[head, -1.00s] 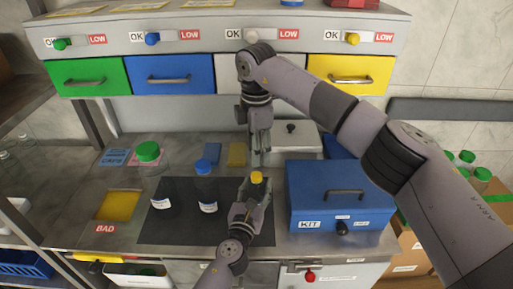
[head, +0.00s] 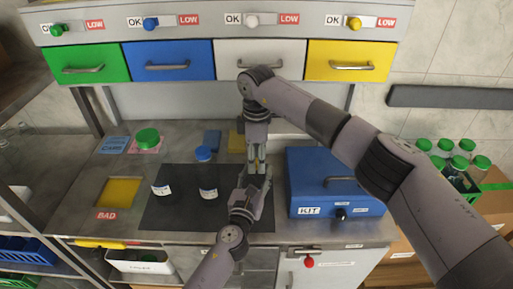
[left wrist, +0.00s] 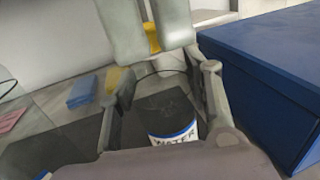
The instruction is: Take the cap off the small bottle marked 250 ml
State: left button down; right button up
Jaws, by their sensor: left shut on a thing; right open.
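A small clear bottle (left wrist: 172,132) with a white and blue label reading WATER stands between my left gripper's fingers in the left wrist view. My left gripper (head: 254,186) is shut on it. Its yellow cap (left wrist: 153,38) shows between the fingers of my right gripper (left wrist: 155,30), which points down from above. In the head view my right gripper (head: 257,168) is open around the cap, directly above my left gripper. Whether its fingers touch the cap I cannot tell. A 250 ml mark is not legible.
A blue-capped bottle (head: 204,154) and a green-capped bottle (head: 148,138) stand to the left on the dark mat (head: 180,215). A blue KIT box (head: 310,185) stands close to the right. Coloured drawers (head: 170,66) hang above the bench.

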jog(key=shift+f, duration=0.2)
jog(key=shift+c, duration=0.2)
grip_shut()
dwell(0.4)
